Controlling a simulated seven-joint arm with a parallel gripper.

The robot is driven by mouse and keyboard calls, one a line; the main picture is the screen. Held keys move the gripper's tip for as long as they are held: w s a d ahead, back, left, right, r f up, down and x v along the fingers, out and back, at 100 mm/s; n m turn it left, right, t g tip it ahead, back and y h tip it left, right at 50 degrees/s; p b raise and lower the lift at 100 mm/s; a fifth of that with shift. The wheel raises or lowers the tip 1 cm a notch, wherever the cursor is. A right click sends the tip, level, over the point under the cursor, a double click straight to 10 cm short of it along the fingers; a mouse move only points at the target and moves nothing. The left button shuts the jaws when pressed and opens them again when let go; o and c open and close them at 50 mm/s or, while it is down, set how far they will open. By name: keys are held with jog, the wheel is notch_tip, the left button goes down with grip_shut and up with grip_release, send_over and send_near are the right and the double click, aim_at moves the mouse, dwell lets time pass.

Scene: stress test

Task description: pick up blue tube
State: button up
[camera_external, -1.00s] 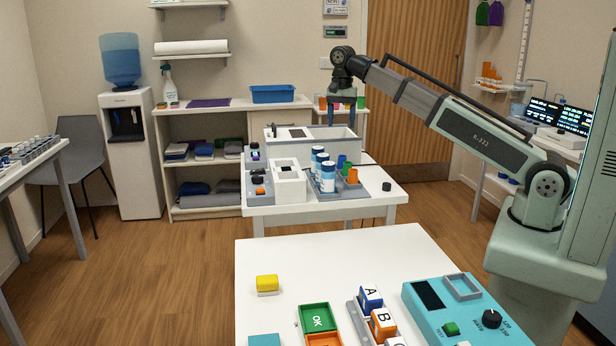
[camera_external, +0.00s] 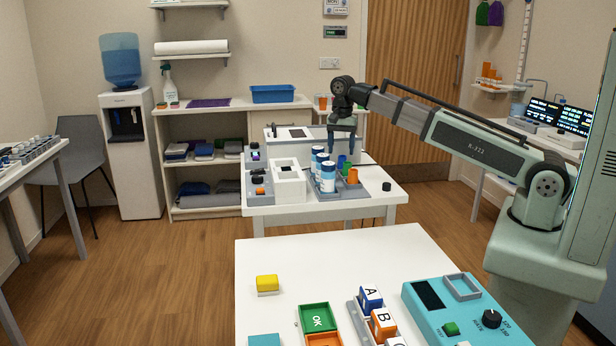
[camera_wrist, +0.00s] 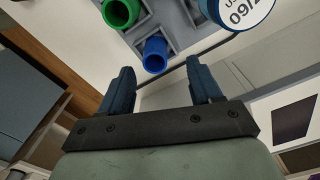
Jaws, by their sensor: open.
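The blue tube (camera_wrist: 155,56) stands in a grey rack (camera_wrist: 180,22), its open end facing the camera in the wrist view. It is small and partly covered in the outside view (camera_external: 341,160). My gripper (camera_wrist: 160,68) is open and empty. In the wrist view the tube lies between the lines of its two fingertips, just beyond them. In the outside view my gripper (camera_external: 341,150) points down above the blue tube; the exact gap is hard to judge. A green tube (camera_wrist: 121,11) stands beside the blue one, towards the upper left.
An orange tube (camera_external: 352,176) stands in front of the green one. White and blue labelled bottles (camera_external: 328,177) stand close on the left. A white box (camera_external: 289,185) is further left, and a dark knob (camera_external: 386,186) sits at the right on the white table (camera_external: 372,205).

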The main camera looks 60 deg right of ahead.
aim_at(343, 158)
jog(key=f, duration=0.3)
jog(key=shift+s+f, duration=0.15)
jog(key=shift+s, duration=0.25)
jog(key=shift+w+f, duration=0.1)
jog(key=shift+f, duration=0.45)
jog(key=shift+c, duration=0.4)
jog(key=c, duration=1)
